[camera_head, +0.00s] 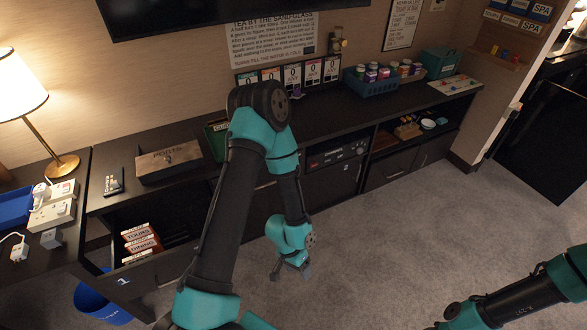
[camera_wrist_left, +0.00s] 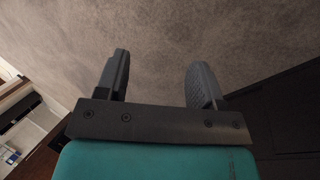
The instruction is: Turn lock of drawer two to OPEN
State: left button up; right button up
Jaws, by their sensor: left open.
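My left gripper (camera_head: 291,268) hangs in front of the long dark cabinet (camera_head: 350,125), low over the carpet. In the left wrist view the gripper (camera_wrist_left: 159,80) is open, its two fingers spread with only carpet between them. A drawer front marked 1 (camera_head: 123,281) shows at the cabinet's lower left.
Grey carpet (camera_head: 400,235) in front of the cabinet is free. A blue bin (camera_head: 100,303) is at the lower left.

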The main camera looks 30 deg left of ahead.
pick_arm(q)
jog(key=w+a+f+m+g+y, duration=0.2)
jog(key=w+a+f+m+y, duration=0.85)
jog(key=w+m, duration=0.45)
jog(key=w+a+r+m+t+y, duration=0.1)
jog(key=w+r+m+t+y, duration=0.3)
jog(key=w, duration=0.5)
jog(key=w+r+m+t+y, duration=0.4)
jog(key=w+t+y, duration=0.1)
jog(key=w+t, duration=0.3)
jog(key=shift+w+a+r+t, duration=0.25)
jog(key=shift+w+a+t, duration=0.1)
jog(key=shift+t, duration=0.15)
jog(key=shift+a, duration=0.1)
jog(key=x, duration=1.7)
